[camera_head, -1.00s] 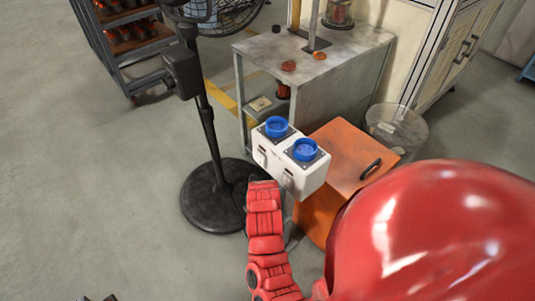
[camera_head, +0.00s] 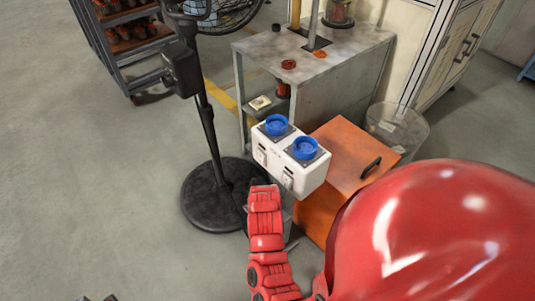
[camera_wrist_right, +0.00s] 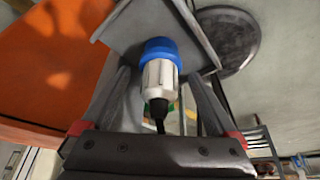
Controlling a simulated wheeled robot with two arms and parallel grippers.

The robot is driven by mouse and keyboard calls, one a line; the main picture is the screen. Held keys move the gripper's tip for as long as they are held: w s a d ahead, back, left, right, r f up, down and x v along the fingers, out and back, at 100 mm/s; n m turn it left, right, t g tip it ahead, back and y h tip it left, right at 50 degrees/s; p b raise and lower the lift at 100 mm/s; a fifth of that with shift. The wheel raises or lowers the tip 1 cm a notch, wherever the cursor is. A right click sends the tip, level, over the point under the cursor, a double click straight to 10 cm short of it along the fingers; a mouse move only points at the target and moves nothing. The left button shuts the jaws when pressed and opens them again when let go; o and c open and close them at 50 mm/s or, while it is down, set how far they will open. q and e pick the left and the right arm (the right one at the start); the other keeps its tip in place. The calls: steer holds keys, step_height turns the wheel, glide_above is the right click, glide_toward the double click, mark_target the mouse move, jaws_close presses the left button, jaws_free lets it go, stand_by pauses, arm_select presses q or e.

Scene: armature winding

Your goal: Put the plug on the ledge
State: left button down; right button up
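The plug (camera_wrist_right: 160,75) shows in the right wrist view. It has a blue collar, a silver body and a black cable that comes toward the camera. My right gripper (camera_wrist_right: 161,92) has its two grey fingers either side of the plug, with a gap visible on each side. A grey plate (camera_wrist_right: 140,22), perhaps the ledge, lies just beyond the blue end; I cannot tell whether they touch. In the head view the plug and right gripper are hidden. Small dark tips at the bottom edge may be my left gripper (camera_head: 98,298).
A white box (camera_head: 282,165) with two blue sockets (camera_head: 305,148) stands near an orange cabinet (camera_head: 345,150). A black fan stand (camera_head: 212,195) is close on the left. A grey workbench (camera_head: 330,75) and a clear bin (camera_head: 400,128) stand behind. The left floor is free.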

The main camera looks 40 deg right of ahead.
steer(key=shift+a+r, duration=0.1)
steer(key=shift+r, duration=0.4)
steer(key=p+v, duration=0.2)
steer(key=v, duration=0.9)
steer(key=shift+s, duration=0.15)
steer(key=shift+a, duration=0.15)
